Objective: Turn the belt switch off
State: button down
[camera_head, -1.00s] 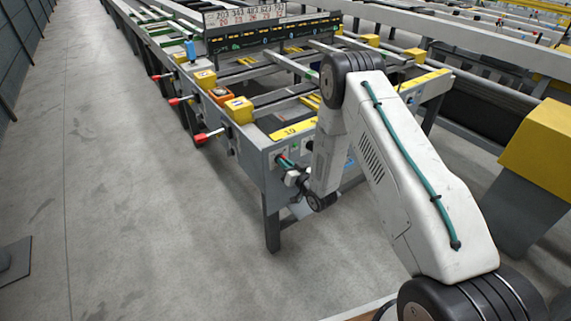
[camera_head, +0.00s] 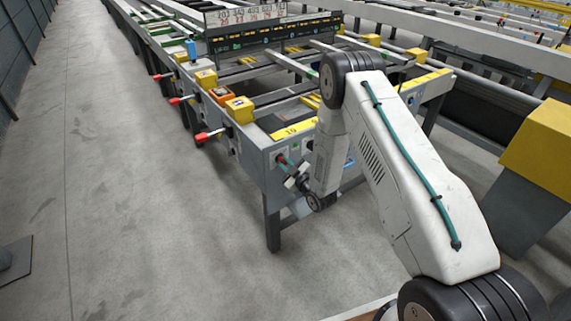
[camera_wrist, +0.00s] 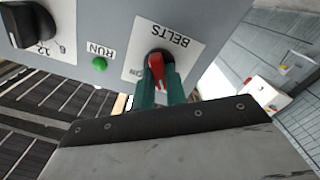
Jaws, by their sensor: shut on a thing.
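The belt switch (camera_wrist: 157,66) is a rotary switch with a red handle on a black base. It sits on a white plate lettered BELTS, which appears upside down in the wrist view. An ON mark shows beside the handle; the other position mark is hidden. My gripper (camera_wrist: 160,84) has its two teal fingers on either side of the red handle and is shut on it. The handle is tilted slightly in the picture. In the head view my gripper (camera_head: 288,165) is at the end panel of the runout table (camera_head: 268,200); the switch is too small to make out there.
A green RUN light (camera_wrist: 99,64) and a black dial (camera_wrist: 28,25) are on the same panel. Red-handled levers (camera_head: 208,135) stick out along the table's left side, near yellow boxes (camera_head: 240,110). The floor to the left (camera_head: 130,220) is clear.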

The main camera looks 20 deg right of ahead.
jog(key=shift+n, duration=1)
jog(key=c, duration=1.4)
grip_release()
jog(key=shift+c, duration=0.2)
jog(key=shift+s, duration=0.1)
jog(key=v, duration=0.7)
jog(key=shift+s, duration=0.25)
